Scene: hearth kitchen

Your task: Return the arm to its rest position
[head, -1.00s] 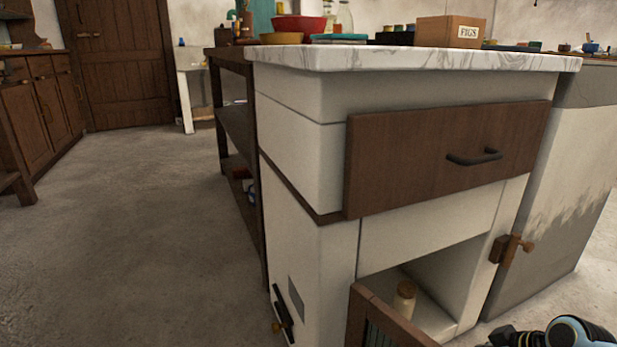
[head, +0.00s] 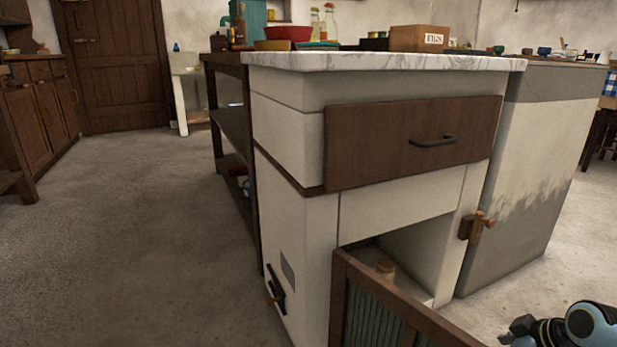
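Part of my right arm (head: 568,328) shows at the lower right corner of the head view, in blue and black. My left arm and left gripper are out of the picture. The arm part is to the right of the open cabinet door (head: 385,310) and apart from it in the picture.
A white cabinet with a marble top (head: 390,62) fills the middle. Its wooden drawer (head: 412,142) is shut. Clear floor (head: 130,240) lies to the left.

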